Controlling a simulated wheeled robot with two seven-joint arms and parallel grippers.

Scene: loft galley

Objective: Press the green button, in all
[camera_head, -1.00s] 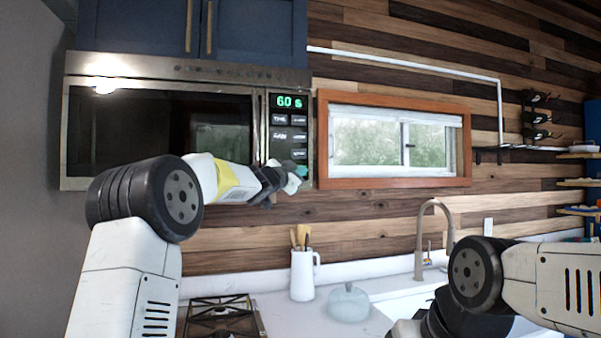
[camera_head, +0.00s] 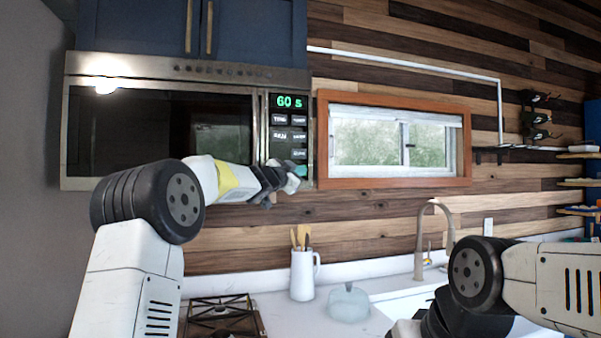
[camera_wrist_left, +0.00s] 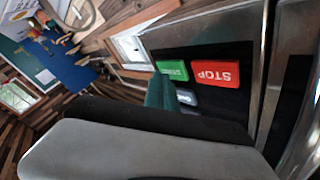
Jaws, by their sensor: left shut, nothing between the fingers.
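The green button (camera_wrist_left: 173,70) is on the dark microwave panel, beside the red STOP button (camera_wrist_left: 214,73), in the left wrist view. Both look upside down there. In the head view, my left gripper (camera_head: 298,172) is at the panel's lower end and covers the buttons there. Its fingers are shut and empty. In the left wrist view the teal fingertips (camera_wrist_left: 160,92) stand close to the green button's edge; I cannot tell whether they touch it. The microwave display (camera_head: 289,102) reads 60 S. My right arm is at the lower right; its gripper is out of frame.
The microwave (camera_head: 160,135) hangs under blue cabinets (camera_head: 260,30). A framed window (camera_head: 395,145) is right of it. Below are a stove (camera_head: 222,318), a white jug with utensils (camera_head: 303,275), a glass pot (camera_head: 348,303) and a faucet (camera_head: 420,250).

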